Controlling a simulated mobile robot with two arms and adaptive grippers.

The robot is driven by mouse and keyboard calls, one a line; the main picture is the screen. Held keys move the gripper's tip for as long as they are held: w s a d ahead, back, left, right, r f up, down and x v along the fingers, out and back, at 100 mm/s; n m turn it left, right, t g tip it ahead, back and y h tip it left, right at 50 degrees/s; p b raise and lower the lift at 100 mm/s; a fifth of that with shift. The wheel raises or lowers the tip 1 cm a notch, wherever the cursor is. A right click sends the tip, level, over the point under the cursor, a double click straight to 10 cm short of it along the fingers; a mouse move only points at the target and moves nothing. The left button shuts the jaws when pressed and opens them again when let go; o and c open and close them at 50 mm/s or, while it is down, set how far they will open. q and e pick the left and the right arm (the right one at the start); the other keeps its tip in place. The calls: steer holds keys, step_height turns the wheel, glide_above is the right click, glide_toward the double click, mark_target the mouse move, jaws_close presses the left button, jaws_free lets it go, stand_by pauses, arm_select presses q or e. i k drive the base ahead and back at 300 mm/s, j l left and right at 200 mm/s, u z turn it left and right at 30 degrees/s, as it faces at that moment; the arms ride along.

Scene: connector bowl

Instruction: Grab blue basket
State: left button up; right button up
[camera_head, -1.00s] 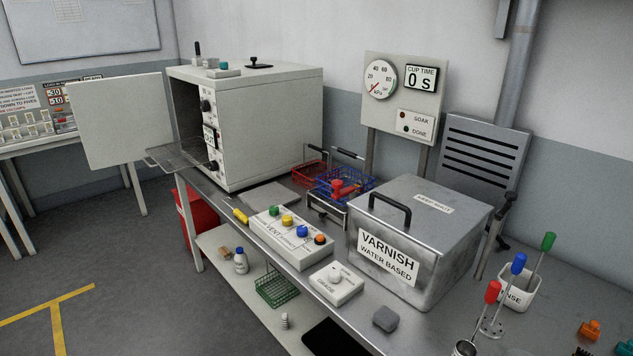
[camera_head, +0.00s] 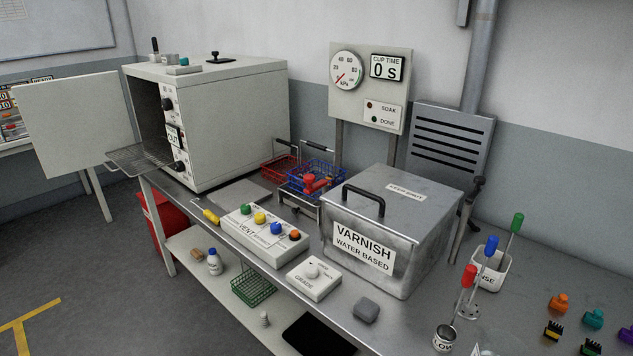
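The blue wire basket (camera_head: 322,174) stands on the bench behind the varnish box, on or against a small metal stand. It has a dark-tipped handle (camera_head: 318,146) rising at its back. A red object (camera_head: 313,184) shows in or in front of it. A red wire basket (camera_head: 279,170) is close by on its left. The varnish box hides part of the blue basket's right side. Neither of my grippers is in view.
The varnish box (camera_head: 391,229) with a black handle stands right of the baskets. The oven (camera_head: 229,128) stands left with its door open. The vent panel (camera_head: 264,234) lies in front. A green basket (camera_head: 255,288) is on the lower shelf. Connectors (camera_head: 593,318) lie at right.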

mark_target(323, 148)
steer(key=i+j+u, duration=0.1)
steer(key=i+j, duration=0.85)
steer(key=j, duration=0.1)
